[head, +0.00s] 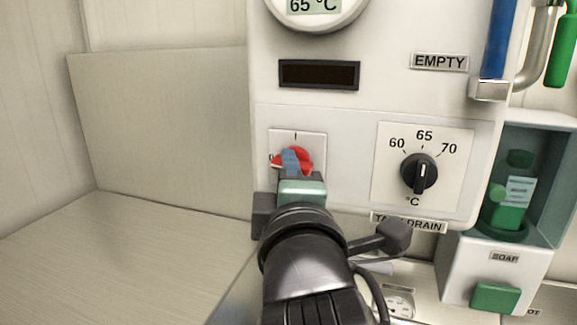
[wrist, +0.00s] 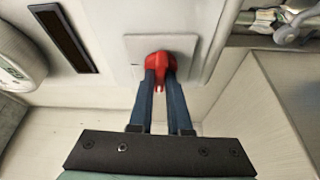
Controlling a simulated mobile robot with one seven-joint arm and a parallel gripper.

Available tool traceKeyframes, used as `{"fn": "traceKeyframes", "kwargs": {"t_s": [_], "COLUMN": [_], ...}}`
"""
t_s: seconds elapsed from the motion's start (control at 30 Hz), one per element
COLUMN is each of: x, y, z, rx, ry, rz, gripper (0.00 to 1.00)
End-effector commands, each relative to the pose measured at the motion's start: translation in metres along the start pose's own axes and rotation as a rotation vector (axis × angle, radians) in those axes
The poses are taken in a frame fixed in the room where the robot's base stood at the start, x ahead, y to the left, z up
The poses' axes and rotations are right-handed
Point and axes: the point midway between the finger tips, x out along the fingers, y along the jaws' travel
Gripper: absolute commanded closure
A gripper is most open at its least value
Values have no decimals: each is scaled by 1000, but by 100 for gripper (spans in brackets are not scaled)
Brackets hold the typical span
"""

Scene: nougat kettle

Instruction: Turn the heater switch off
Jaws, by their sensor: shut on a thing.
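The heater switch is a red rotary knob (head: 303,158) on a white plate (head: 312,141) at the lower left of the white kettle panel. A mark "I" shows at the plate's top, and a partly hidden mark at its left beside the knob's red tip. My gripper (head: 292,158) is at the knob, its blue fingers covering part of it. In the wrist view the red knob (wrist: 159,62) sits between the two fingertips (wrist: 160,77), which are shut on it. The knob's pointer is partly hidden by the fingers.
Right of the switch is a black temperature dial (head: 420,173) marked 60, 65 and 70. Above are a dark display window (head: 319,75) and a gauge reading 65 °C (head: 315,8). A soap holder (head: 505,255) with a green bottle stands at right. The left counter (head: 110,255) is clear.

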Motion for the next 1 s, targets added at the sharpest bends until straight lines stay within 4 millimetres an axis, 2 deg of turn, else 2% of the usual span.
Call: {"fn": "traceKeyframes", "kwargs": {"t_s": [0.3,0.8,0.83,1.0], "x": [0,0,0,0], "y": [0,0,0,0], "z": [0,0,0,0], "rx": [-100,-117,-117,-116], "ry": [-1,-2,-2,-2], "rz": [-42,-50,-49,-49], "gripper": [100,100,82,54]}}
